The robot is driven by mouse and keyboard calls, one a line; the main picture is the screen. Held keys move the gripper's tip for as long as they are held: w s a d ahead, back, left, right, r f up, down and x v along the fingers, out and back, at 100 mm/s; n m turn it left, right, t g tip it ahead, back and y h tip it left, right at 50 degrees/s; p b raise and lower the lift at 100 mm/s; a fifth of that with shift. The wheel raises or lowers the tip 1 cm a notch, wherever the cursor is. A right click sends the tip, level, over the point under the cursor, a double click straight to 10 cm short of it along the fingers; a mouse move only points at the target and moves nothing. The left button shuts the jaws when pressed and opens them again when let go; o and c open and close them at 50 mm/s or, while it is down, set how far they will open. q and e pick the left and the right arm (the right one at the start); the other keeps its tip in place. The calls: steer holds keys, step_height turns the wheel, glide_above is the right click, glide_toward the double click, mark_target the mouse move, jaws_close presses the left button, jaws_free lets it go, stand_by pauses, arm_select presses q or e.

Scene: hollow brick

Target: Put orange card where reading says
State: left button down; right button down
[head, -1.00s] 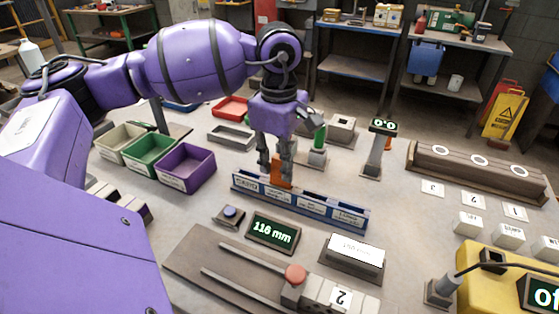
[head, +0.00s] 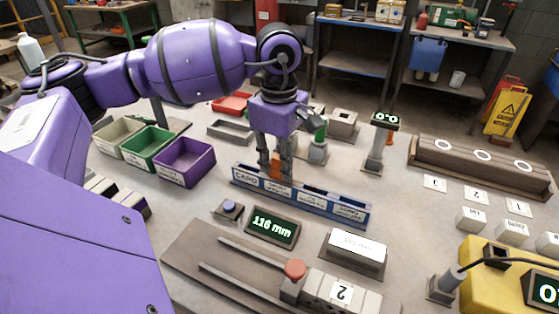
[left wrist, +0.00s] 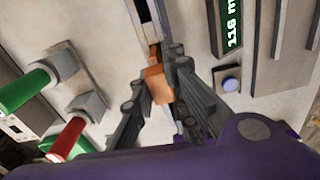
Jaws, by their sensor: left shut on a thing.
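My left gripper (head: 277,172) is shut on the orange card (head: 278,163), above the left half of the blue card rack (head: 300,205). The card's lower end is hidden by the rack's front, so I cannot tell how deep it sits. In the left wrist view the gripper (left wrist: 160,88) has the orange card (left wrist: 158,84) between its fingertips, at the end of the rack (left wrist: 150,35). The rack's front has several white labels, mostly too small to read. A dark display (head: 272,229) in front of it reads 116 mm. My right gripper is not in view.
Purple (head: 186,163), green (head: 151,147) and pale (head: 119,137) bins stand left of the rack. A blue button (head: 229,209) and a slide gauge with a red knob (head: 295,270) lie in front. A small display post (head: 378,145) stands behind right.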

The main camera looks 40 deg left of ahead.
arm_select(q)
steer(key=shift+f+b, duration=0.35)
steer(key=shift+f, duration=0.25)
steer(key=c, duration=1.7)
jaws_free()
steer(key=shift+o, duration=0.2)
step_height(320, 180, up, 12)
steer(key=shift+r, duration=0.1)
